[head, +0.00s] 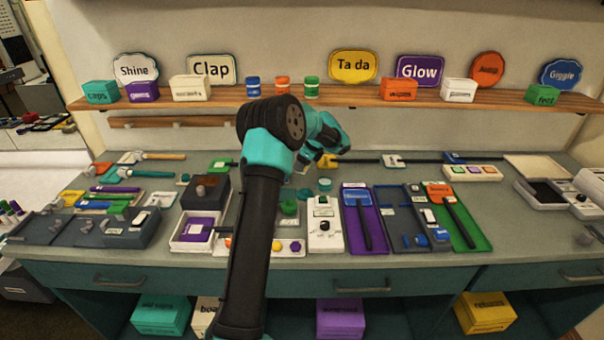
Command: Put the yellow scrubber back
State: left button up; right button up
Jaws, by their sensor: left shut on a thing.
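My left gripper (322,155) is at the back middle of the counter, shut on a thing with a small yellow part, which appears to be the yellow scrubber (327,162). The gripper and arm hide much of it. A dark strip runs right from there; I cannot tell whether it is the scrubber's handle. At front right, a blue scrubber (356,197) lies on a purple mat (380,240) and an orange one (438,190) on a green mat (481,240). Between them is a dark blue tray (392,197) with several small blue pieces. My right gripper is not in view.
A white switch box (325,235) stands left of the purple mat. Dark boxes, a grey tray (85,232) and tools crowd the left. A wooden shelf (345,98) with small boxes runs above the back. Some bare counter (420,172) shows at back right.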

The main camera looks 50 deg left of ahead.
aim_at(302, 180)
pick_arm(q)
jog(key=shift+f, duration=0.1)
notch_tip(302, 180, down, 4)
jog(key=shift+f, duration=0.1)
jog(key=shift+w+a+f, duration=0.15)
jog(key=shift+f, duration=0.15)
jog(key=shift+f, duration=0.15)
dwell(0.3)
jog(key=o, duration=1.1)
jog(key=shift+c, duration=0.2)
jog(key=v, duration=1.2)
